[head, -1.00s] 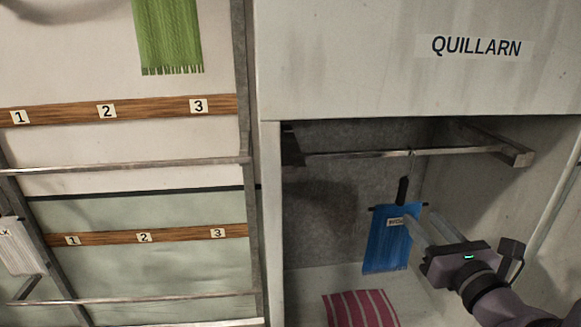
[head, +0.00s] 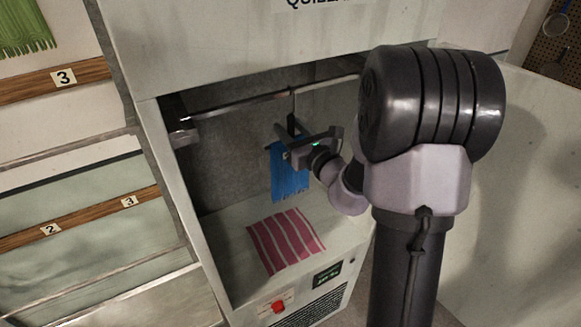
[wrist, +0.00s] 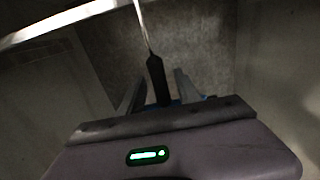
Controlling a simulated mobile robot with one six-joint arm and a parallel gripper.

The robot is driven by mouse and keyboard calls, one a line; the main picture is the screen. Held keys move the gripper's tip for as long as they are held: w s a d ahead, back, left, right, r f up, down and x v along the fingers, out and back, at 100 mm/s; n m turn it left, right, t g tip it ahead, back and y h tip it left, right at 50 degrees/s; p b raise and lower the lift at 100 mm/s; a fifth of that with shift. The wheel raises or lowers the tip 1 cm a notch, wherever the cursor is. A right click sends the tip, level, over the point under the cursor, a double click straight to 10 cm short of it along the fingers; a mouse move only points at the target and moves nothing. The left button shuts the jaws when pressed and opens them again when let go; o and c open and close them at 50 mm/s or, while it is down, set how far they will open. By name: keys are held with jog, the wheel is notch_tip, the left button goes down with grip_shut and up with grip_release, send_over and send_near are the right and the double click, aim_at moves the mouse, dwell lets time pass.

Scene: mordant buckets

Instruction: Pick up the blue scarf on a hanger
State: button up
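The blue scarf (head: 289,180) hangs on its hanger from the metal rail (head: 235,107) inside the cabinet. The hanger's black neck (wrist: 156,78) shows in the wrist view, with its thin hook rising above it. Only a little blue of the scarf shows there, low behind my gripper body. My gripper (wrist: 158,88) has its two fingers on either side of the black neck, with a visible gap at each side. In the head view my gripper (head: 296,137) is at the hanger, just above the scarf, and my arm hides part of the cabinet's right side.
A pink striped cloth (head: 286,240) lies on the cabinet floor below the scarf. A red button (head: 278,306) and a small display (head: 327,274) are on the cabinet front. A numbered rack (head: 85,225) stands to the left, with a green scarf (head: 22,28) above.

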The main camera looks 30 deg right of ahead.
jog(key=shift+w, duration=0.1)
grip_shut()
dwell(1.1)
